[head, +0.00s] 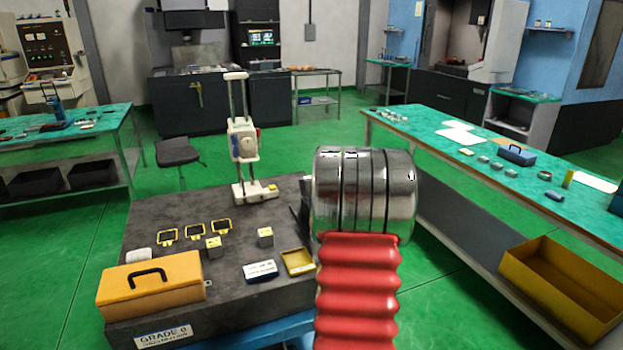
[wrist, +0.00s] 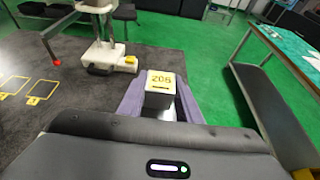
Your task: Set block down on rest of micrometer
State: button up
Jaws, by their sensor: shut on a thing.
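My gripper (wrist: 160,100) is shut on a pale block (wrist: 161,82) whose yellow top is marked 206. The pale purple fingers grip it on both sides. In the head view, my gripper and the held block are mostly hidden behind my arm. The micrometer (head: 243,140) is a white upright stand with a dial at the back of the dark surface plate. It has a low white rest with a yellow mark (head: 270,191) at the right of its foot. In the wrist view, the rest (wrist: 125,64) lies ahead and left of the held block, apart from it.
Two small yellow-topped blocks (head: 213,243) (head: 265,237) stand on the surface plate (head: 165,211). Three yellow frames (head: 195,230), an orange case (head: 150,284), a yellow tray (head: 298,261) and a label card (head: 260,271) lie there too. A green-topped bench (head: 420,130) stands at right.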

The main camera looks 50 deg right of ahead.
jog(key=shift+f, duration=1.35)
jog(key=shift+f, duration=0.1)
jog(key=o, duration=1.2)
jog(key=shift+o, duration=0.2)
jog(key=v, duration=1.3)
jog(key=shift+s+a, duration=0.15)
jog(key=shift+s, duration=0.2)
